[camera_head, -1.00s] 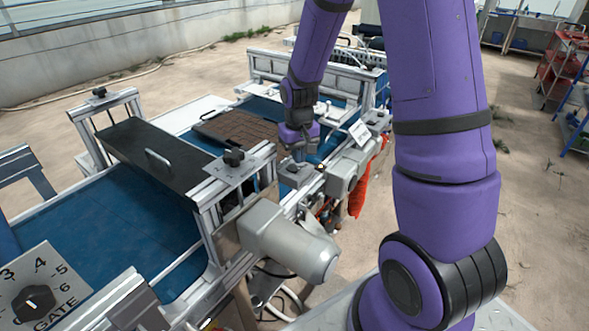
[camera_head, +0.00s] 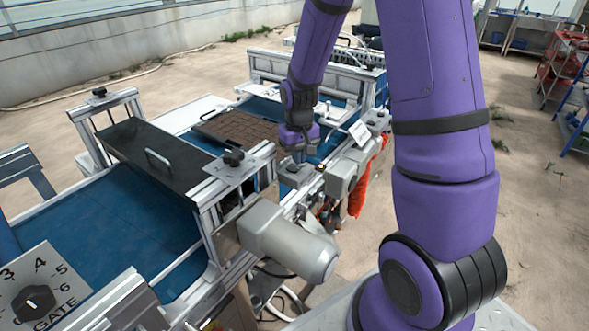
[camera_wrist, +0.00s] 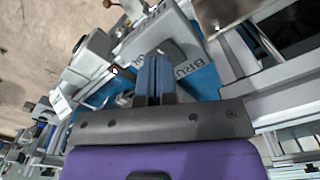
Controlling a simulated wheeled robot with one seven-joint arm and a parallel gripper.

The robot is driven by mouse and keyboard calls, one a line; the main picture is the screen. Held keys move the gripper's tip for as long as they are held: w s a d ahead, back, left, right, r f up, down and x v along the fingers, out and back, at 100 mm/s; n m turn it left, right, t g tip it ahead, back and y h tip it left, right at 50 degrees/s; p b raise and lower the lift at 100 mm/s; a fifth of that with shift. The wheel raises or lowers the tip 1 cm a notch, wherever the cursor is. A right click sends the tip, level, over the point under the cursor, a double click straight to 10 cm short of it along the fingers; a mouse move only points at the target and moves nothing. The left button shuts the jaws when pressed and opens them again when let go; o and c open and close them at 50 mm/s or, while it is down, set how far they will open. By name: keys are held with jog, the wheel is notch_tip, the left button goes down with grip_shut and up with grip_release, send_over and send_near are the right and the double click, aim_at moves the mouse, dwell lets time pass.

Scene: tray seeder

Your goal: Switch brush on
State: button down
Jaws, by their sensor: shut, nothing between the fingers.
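The brush switch box is a small grey box (camera_head: 295,175) on the near rail of the seeder line, just past the grey motor. My gripper (camera_head: 299,158) points down over this box. In the wrist view my gripper (camera_wrist: 155,60) has its blue fingers together with nothing between them, and the tips overlap the plate. The switch itself is mostly hidden by the fingers. I cannot tell whether they touch it or which way it is set.
A large grey motor (camera_head: 290,240) sticks out nearer to me. A black cover with a handle (camera_head: 150,160) spans the blue belt (camera_head: 110,225). A brown tray (camera_head: 240,130) lies on the belt behind my gripper. A gate dial (camera_head: 35,302) is at the lower left.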

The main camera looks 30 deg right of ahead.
jog(key=shift+f, duration=1.05)
dwell(0.5)
jog(key=shift+r, duration=3.5)
jog(key=shift+r, duration=0.2)
jog(key=s+a+r+t, duration=0.1)
jog(key=s+a+r, duration=0.1)
jog(key=s+r, duration=0.45)
jog(key=s+a+r+t, duration=0.2)
jog(key=s+r, duration=0.2)
jog(key=r, duration=0.5)
jog(key=s+a+r+t, duration=0.1)
jog(key=s+r, duration=0.2)
jog(key=s, duration=0.3)
jog(key=s+a+r+n+t, duration=0.1)
jog(key=s+r, duration=0.2)
jog(key=s, duration=0.4)
jog(key=shift+s+a+r+n, duration=0.15)
jog(key=shift+a+r+n, duration=0.15)
jog(key=shift+r, duration=0.05)
